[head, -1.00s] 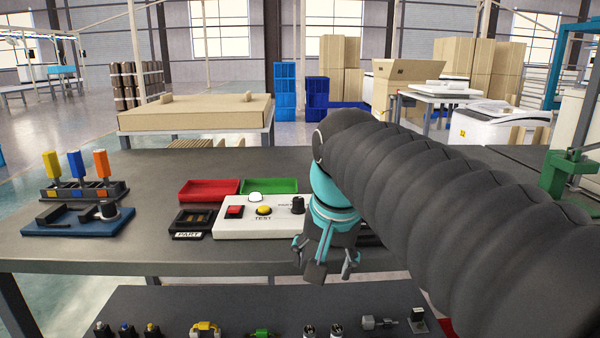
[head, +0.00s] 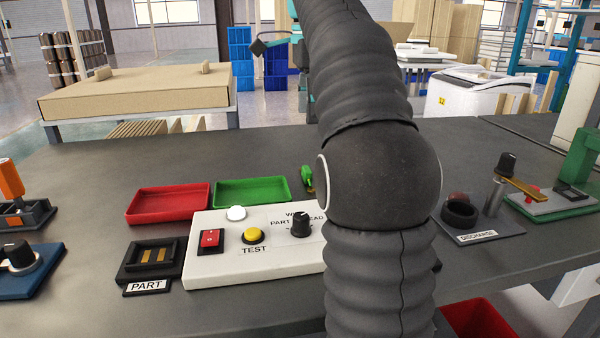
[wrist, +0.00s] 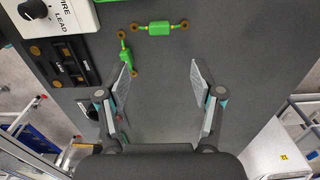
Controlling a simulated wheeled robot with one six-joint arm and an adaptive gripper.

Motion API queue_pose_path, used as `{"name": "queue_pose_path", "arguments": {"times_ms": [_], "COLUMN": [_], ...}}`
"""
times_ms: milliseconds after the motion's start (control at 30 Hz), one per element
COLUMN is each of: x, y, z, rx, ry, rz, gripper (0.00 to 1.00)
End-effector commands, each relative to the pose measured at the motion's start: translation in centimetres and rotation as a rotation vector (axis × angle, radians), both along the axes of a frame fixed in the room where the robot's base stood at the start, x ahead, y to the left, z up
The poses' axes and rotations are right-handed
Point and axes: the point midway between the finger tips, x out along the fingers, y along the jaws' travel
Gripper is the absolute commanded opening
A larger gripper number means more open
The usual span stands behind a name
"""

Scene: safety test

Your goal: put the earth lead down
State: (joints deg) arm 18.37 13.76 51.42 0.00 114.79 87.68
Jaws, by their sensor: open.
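Two green pieces with brass ring ends lie on the dark bench top in the wrist view. One (wrist: 157,28) lies crosswise near the top and the other (wrist: 125,54) lies beside the left finger. I cannot tell which one is the earth lead. A green piece (head: 307,178) also shows in the head view, partly hidden by my arm. My gripper (wrist: 161,80) is open, with nothing between its fingers, over bare bench top. A black holder with brass contacts (wrist: 65,62) lies to its left. In the head view my arm hides much of the bench's middle.
The white test box (head: 200,272) has a red switch, yellow button and black knob. Red (head: 165,204) and green (head: 250,193) trays stand behind it. The PART holder (head: 150,260) is left. The DISCHARGE station (head: 468,235) is right.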

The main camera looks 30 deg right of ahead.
Motion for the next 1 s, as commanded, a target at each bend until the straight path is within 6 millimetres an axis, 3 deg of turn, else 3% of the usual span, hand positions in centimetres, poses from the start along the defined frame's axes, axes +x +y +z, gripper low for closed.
{"name": "queue_pose_path", "arguments": {"times_ms": [100, 300, 633, 1000], "x": [0.0, -0.1, -0.1, 0.0], "y": [0.1, 0.1, 0.0, 0.1], "z": [-2.8, -6.0, -8.3, -12.8], "rx": [0.001, 0.001, 0.000, 0.000], "ry": [0.003, 0.003, 0.001, 0.001], "rz": [0.002, 0.003, 0.001, 0.000], "gripper": [0.67, 0.67, 0.67, 0.67]}}
